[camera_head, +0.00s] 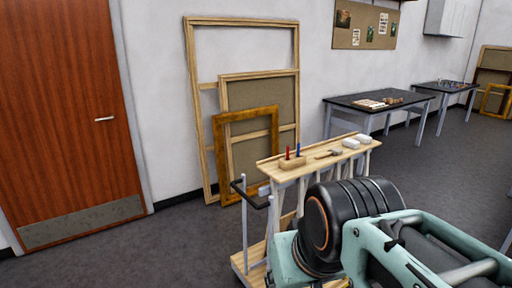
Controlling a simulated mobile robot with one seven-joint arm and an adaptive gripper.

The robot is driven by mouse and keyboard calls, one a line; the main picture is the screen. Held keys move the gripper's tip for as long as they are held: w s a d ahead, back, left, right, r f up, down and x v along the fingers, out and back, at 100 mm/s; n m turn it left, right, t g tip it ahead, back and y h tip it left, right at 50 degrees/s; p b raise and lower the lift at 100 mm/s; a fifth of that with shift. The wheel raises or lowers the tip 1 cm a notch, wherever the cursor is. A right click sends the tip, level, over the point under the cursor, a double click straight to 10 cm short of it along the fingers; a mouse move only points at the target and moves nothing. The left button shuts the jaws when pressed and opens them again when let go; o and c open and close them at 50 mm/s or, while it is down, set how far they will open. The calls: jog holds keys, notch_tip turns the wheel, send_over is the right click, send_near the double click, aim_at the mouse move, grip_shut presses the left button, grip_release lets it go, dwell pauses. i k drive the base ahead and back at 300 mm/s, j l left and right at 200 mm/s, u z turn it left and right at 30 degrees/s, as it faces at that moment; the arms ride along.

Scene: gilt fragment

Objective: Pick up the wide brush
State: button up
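A small flat item with a pale handle and a darker, wider end (328,154) lies on the wooden top of a cart (268,168). It may be the wide brush, but it is too small to tell for sure. It lies between a wooden block holding upright red and blue tools and two white blocks. My teal and black arm fills the lower right foreground and hides the lower right of the cart. My gripper's fingers do not show.
The wooden block (292,164) and the white blocks (351,143) share the cart top. Wooden frames (191,90) lean on the wall behind. Dark tables (350,101) stand at right. Floor is clear left, before the door (70,110).

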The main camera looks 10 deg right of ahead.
aim_at(335, 151)
jog(key=i+l, duration=0.2)
jog(key=l, duration=0.15)
jog(key=i+l+u, duration=0.15)
jog(key=l, duration=0.2)
jog(key=i+l, duration=0.2)
jog(key=l, duration=0.15)
jog(key=i+l+u, duration=0.15)
jog(key=l, duration=0.25)
jog(key=i+l, duration=0.15)
jog(key=l, duration=0.2)
jog(key=i+l, duration=0.15)
jog(key=l, duration=0.25)
jog(key=i+l, duration=0.15)
jog(key=l, duration=0.2)
jog(key=i+l, duration=0.2)
jog(key=l, duration=0.2)
jog(key=i+l+u, duration=0.1)
jog(key=l, duration=0.3)
jog(key=l+u, duration=0.1)
jog(key=l, duration=0.35)
jog(key=l+u, duration=0.15)
jog(key=l, duration=0.15)
jog(key=i+j+z, duration=0.15)
jog(key=z, duration=0.15)
jog(key=i+j, duration=0.05)
